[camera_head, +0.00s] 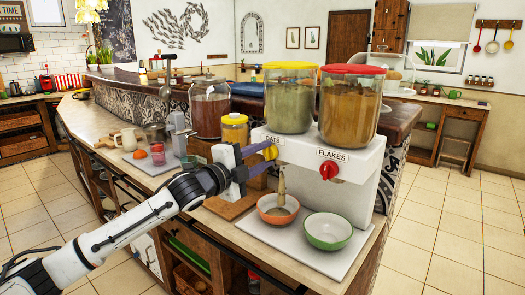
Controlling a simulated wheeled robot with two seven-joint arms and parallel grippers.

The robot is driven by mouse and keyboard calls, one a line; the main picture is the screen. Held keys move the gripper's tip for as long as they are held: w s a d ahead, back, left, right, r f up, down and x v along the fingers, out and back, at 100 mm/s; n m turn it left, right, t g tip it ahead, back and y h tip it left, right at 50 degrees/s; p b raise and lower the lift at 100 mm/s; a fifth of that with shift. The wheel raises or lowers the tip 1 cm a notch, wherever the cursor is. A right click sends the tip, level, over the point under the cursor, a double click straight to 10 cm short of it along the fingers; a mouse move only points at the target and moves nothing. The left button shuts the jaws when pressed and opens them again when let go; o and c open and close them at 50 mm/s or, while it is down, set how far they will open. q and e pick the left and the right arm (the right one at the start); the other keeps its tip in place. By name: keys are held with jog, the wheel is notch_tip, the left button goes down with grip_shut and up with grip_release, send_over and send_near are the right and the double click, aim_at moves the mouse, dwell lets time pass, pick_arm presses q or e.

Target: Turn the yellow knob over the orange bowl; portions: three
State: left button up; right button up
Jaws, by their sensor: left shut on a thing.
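The cereal dispenser (305,155) is white with two clear bins, labelled OATS on the left and FLAKES on the right. The yellow knob (270,152) is on the OATS side, partly hidden by the fingers. My left gripper (264,157) comes in from the left and is shut on the yellow knob. The orange bowl (264,217) stands below the OATS outlet. A tan strand or piece (281,181) shows between outlet and bowl, and some tan contents lie in the bowl. My right gripper is not in view.
A red knob (328,171) is on the FLAKES side, above a green bowl (328,245). Both bowls stand on a pale tray (285,245) near the counter edge. Jars, including a yellow-lidded one (235,128), stand behind my gripper. The tiled floor at the right is clear.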

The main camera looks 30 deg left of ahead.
pick_arm(q)
jog(key=shift+m+p, duration=0.3)
jog(key=shift+m, duration=0.4)
jog(key=shift+f, duration=0.1)
jog(key=o, duration=1)
jog(key=shift+s, duration=0.15)
jog(key=shift+s, duration=0.3)
jog(key=shift+s+a+b, duration=0.2)
jog(key=shift+s+b, duration=0.5)
jog(key=shift+s, duration=1.65)
jog(key=shift+s+a+b, duration=0.15)
jog(key=shift+s+b, duration=0.55)
jog(key=shift+s, duration=1.65)
